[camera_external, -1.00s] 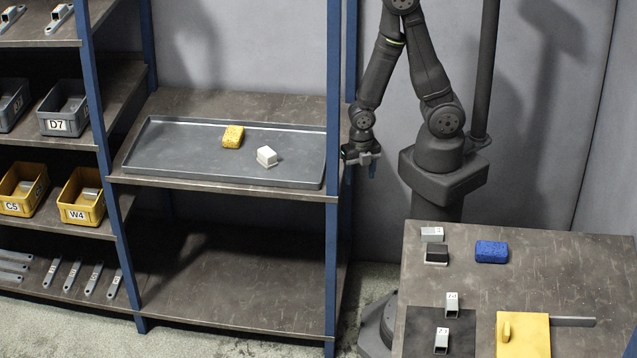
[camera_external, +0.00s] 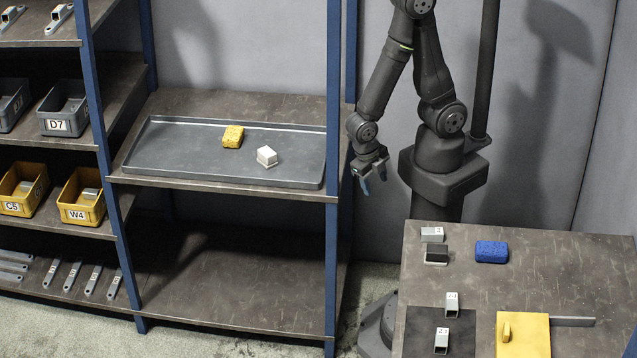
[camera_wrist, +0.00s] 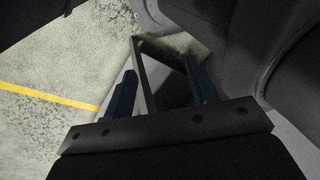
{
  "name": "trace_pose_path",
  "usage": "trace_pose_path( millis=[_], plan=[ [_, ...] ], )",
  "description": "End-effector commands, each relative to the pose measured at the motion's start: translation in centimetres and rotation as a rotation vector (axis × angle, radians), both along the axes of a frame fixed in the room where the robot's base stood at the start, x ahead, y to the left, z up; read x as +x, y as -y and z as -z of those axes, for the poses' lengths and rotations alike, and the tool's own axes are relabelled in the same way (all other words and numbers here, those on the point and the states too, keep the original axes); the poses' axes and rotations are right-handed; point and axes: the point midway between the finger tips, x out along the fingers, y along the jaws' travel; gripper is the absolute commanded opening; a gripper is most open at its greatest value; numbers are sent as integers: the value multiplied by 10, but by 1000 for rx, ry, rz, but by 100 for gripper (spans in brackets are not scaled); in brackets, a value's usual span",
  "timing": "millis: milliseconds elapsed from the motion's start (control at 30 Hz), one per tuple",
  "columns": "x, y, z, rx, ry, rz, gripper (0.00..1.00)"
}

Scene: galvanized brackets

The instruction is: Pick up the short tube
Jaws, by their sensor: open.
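Several short square metal tubes with white labels are on the right table. One tube (camera_external: 452,304) lies at the back edge of a dark mat, and another tube (camera_external: 441,340) lies on the mat in front of it. A third labelled grey piece (camera_external: 432,234) lies at the table's back left. I cannot read the labels well enough to tell which one is the short tube.
A grey tray (camera_external: 190,168) on the shelf holds a yellow sponge (camera_external: 233,137) and a whitish block (camera_external: 266,156). A blue shelf post (camera_external: 333,250) stands left of my gripper.

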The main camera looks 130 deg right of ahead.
Motion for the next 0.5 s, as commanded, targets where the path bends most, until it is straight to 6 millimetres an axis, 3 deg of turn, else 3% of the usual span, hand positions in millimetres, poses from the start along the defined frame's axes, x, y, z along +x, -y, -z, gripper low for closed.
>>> trace_pose_path(
  millis=[267,500],
  plan=[
    [45,-58,-40,-8,34,-223,53],
    [75,-134,-92,-5,111,-424,53]
  ],
)
